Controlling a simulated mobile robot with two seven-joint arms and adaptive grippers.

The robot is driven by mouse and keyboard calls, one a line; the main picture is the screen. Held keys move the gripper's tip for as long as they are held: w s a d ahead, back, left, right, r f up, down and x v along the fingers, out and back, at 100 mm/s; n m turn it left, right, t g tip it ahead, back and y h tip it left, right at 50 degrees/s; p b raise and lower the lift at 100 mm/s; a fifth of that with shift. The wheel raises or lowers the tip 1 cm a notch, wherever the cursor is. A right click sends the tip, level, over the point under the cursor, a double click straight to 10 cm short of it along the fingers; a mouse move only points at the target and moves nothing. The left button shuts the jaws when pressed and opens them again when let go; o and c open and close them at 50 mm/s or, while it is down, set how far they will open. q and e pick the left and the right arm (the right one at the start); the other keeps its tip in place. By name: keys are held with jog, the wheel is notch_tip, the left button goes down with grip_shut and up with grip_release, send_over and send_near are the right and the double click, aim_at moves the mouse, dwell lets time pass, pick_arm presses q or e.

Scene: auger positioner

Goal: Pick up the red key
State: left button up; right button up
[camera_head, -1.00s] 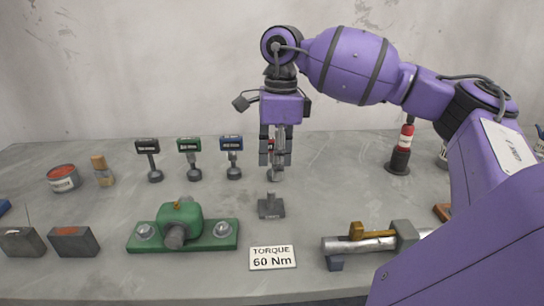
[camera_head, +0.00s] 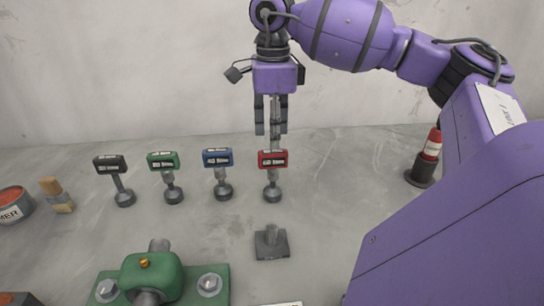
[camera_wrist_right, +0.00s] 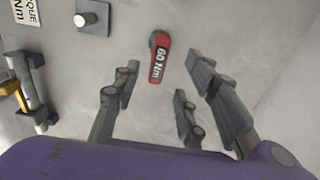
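The red key (camera_head: 272,159) stands upright on the table at the right end of a row of similar keys. It has a red head on a grey stem and round foot. In the right wrist view its red head (camera_wrist_right: 160,57) reads "60 Nm" and lies just beyond the gap between the fingers. My right gripper (camera_head: 270,134) hangs pointing down above the red key, apart from it. Its fingers, also seen in the right wrist view (camera_wrist_right: 160,80), are spread with nothing between them. My left gripper is not in view.
Black (camera_head: 110,164), green (camera_head: 161,160) and blue (camera_head: 217,157) keys stand to the left. A grey post on a square base (camera_head: 271,245) stands in front. A green fixture (camera_head: 152,274) is at front left.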

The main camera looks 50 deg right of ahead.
aim_at(273, 151)
notch_tip(273, 151, down, 6)
jog(key=shift+a+f+p, duration=0.1)
jog(key=shift+f+p, duration=0.15)
jog(key=shift+p, duration=0.25)
jog(key=shift+r, duration=0.1)
grip_shut()
